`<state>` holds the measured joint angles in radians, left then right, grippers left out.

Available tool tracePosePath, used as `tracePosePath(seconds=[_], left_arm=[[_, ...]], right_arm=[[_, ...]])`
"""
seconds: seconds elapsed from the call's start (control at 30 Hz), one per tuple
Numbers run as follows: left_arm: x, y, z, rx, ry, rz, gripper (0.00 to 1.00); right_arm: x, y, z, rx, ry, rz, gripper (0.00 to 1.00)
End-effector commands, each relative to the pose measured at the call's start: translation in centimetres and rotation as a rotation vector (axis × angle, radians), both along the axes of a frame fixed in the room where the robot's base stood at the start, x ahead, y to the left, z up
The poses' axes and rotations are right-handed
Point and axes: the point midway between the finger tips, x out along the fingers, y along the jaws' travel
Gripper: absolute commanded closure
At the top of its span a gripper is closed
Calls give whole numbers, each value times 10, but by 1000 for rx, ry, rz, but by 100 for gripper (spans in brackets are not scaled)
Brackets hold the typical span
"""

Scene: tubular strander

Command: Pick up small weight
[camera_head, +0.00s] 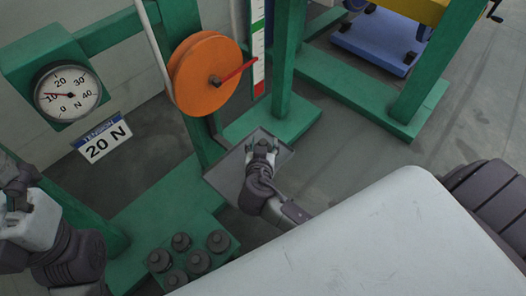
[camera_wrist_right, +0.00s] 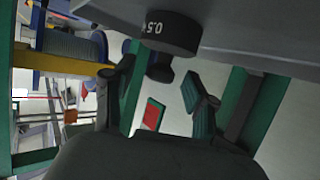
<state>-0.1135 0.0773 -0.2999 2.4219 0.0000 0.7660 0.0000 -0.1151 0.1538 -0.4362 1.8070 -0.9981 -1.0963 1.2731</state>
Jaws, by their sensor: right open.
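In the right wrist view, which looks upside down, a small dark round weight (camera_wrist_right: 160,34) marked 0.5 stands on the grey plate (camera_wrist_right: 235,22), its knob toward the picture's bottom. My right gripper (camera_wrist_right: 160,92) is open, its fingers on either side of the knob and apart from it in the picture. In the head view my right gripper (camera_head: 262,145) is over the grey plate (camera_head: 226,178) and hides the weight. My left gripper (camera_head: 17,187) is at the left edge; its jaw state is unclear.
Several dark weights (camera_head: 198,262) stand on a green block at the bottom. An orange wheel (camera_head: 205,72) with a red pointer, a dial (camera_head: 68,93) and a "20 N" sign (camera_head: 102,138) are behind. Green posts (camera_head: 286,60) stand near the plate.

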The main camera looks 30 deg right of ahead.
Motion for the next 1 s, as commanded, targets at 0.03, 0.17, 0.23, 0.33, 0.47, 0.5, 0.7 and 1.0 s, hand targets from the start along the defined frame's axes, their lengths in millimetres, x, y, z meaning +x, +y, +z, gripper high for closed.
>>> tracePosePath(seconds=[0.03,0.17,0.23,0.33,0.47,0.5,0.7,1.0], left_arm=[[0,0,-1,1,-9,0,14],[0,0,2,1,-14,1,14],[0,-1,3,1,-13,1,14],[0,-1,3,1,-13,1,14],[0,-1,3,1,-13,1,14],[0,-1,3,1,-13,1,14],[0,-1,2,2,-12,0,14],[0,-1,3,2,-12,0,14]], right_arm=[[4,-3,-4,-1,0,0,43],[8,-5,-4,0,0,0,43],[8,-5,-4,1,1,0,43],[8,-5,-4,1,1,0,43],[8,-5,-4,1,0,0,65],[8,-5,-4,1,0,0,71],[8,-5,-4,1,0,0,100],[8,-5,-2,1,-3,0,100]])
